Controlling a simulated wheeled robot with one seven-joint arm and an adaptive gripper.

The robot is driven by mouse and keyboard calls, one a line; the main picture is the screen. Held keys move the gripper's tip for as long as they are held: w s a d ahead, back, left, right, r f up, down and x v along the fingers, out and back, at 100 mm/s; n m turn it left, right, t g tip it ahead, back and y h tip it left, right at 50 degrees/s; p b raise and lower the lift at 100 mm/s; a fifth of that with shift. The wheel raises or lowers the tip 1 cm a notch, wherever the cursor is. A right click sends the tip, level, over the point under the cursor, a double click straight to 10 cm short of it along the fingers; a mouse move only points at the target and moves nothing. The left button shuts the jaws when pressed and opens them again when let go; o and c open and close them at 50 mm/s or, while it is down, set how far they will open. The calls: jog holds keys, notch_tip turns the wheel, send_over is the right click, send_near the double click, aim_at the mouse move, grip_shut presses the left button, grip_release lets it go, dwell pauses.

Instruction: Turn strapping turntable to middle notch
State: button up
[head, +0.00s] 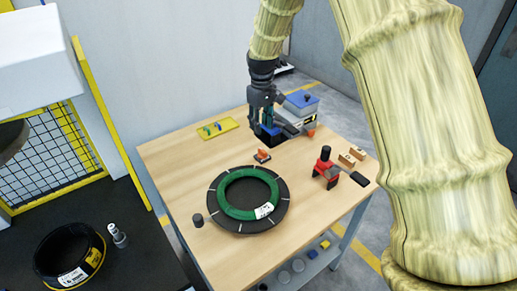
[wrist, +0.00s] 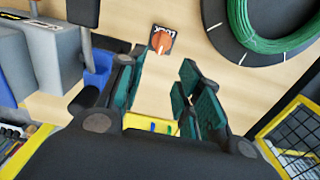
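The strapping turntable is a black disc (head: 281,212) with white marks around its rim, flat on the wooden table. A green coil (head: 231,207) with a white label lies on it. Part of the turntable (wrist: 225,38) and the coil (wrist: 243,30) show at upper right in the wrist view. A small orange lever (head: 262,154) on a dark labelled plate sits just behind the disc; the lever (wrist: 161,41) also shows in the wrist view. My gripper (head: 264,122) is open and empty at the table's back, beside the blue-and-grey machine; its spread fingers (wrist: 160,85) show nothing between them.
The grey machine with a blue top (head: 301,103) stands right of my gripper. A yellow tray (head: 218,129) lies at the back left. A red tool (head: 325,168) and wooden blocks (head: 352,156) are at right. A dark cylinder (head: 198,220) stands left of the disc.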

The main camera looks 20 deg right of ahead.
aim_at(261, 148)
jog(key=shift+s+f+p, duration=0.1)
jog(key=shift+f+p, duration=1.35)
jog(key=shift+f, duration=3.9)
grip_shut()
